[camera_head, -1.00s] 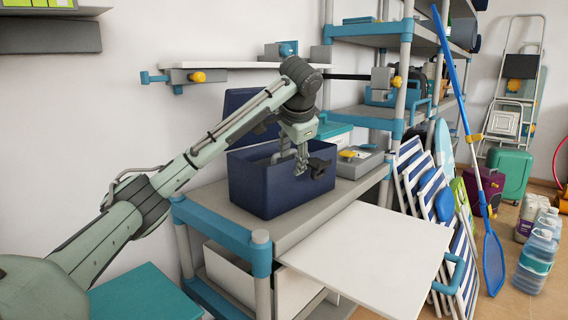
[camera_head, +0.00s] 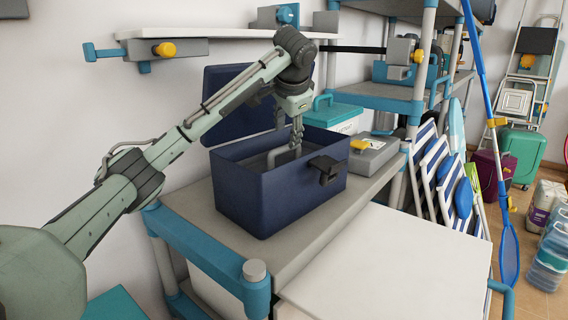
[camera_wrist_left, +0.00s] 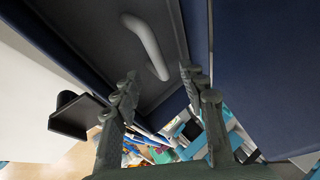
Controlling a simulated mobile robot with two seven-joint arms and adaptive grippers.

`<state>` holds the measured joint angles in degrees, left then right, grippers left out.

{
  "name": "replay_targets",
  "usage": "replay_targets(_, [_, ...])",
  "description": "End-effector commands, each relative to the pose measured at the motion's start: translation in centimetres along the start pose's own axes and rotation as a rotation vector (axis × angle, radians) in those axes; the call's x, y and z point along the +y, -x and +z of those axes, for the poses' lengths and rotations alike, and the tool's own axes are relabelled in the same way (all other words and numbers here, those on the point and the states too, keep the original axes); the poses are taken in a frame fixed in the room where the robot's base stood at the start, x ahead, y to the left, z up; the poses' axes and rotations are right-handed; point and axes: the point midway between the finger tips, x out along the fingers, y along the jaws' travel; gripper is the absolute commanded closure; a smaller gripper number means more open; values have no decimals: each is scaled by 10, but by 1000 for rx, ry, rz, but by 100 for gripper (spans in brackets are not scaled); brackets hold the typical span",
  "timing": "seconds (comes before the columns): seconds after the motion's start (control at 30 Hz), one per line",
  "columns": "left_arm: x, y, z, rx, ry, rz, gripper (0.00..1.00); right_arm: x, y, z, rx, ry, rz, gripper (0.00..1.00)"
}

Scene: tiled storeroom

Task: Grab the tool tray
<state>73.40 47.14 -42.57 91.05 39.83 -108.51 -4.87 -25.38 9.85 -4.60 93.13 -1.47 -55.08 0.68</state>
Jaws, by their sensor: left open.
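The tool tray (camera_head: 255,162) is dark grey, with a light grey bar handle (camera_head: 283,157), and lies inside an open navy toolbox (camera_head: 265,205). The tray (camera_wrist_left: 95,45) and its handle (camera_wrist_left: 148,45) also show in the left wrist view. My left gripper (camera_head: 297,146) points down into the toolbox beside the handle, its fingers overlapping the right end of it in the head view. In the left wrist view my left gripper (camera_wrist_left: 160,78) has its fingers apart, with the handle just beyond the tips. I cannot tell whether they touch it. My right gripper is out of view.
The toolbox lid (camera_head: 240,100) stands open behind, and a black latch (camera_head: 326,168) sticks out in front. A grey case (camera_head: 375,155) stands right of the toolbox on the grey shelf (camera_head: 225,232). A white panel (camera_head: 390,265) lies in front. A wall shelf (camera_head: 220,33) hangs above.

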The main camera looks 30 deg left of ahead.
Motion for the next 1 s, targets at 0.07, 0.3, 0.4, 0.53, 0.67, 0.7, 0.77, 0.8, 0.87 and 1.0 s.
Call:
replay_targets(0.07, [0,-9,1,-5,0,1,57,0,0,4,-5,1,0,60])
replay_targets(0.3, [1,-37,3,-5,0,0,57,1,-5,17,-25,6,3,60])
replay_targets(0.4, [2,-52,4,-6,0,0,57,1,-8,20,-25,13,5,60])
replay_targets(0.53, [2,-69,4,-4,1,1,57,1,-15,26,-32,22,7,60])
replay_targets(0.67, [2,-76,4,-2,1,0,57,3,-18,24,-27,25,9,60])
replay_targets(0.7, [2,-76,4,-2,1,0,57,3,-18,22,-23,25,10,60])
replay_targets(0.77, [2,-76,4,-2,1,0,57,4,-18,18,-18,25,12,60])
replay_targets(0.8, [2,-76,4,-2,1,0,57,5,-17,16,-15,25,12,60])
replay_targets(0.87, [2,-76,4,-2,1,0,59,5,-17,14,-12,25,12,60])
replay_targets(1.0, [2,-76,4,-2,1,0,76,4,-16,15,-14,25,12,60])
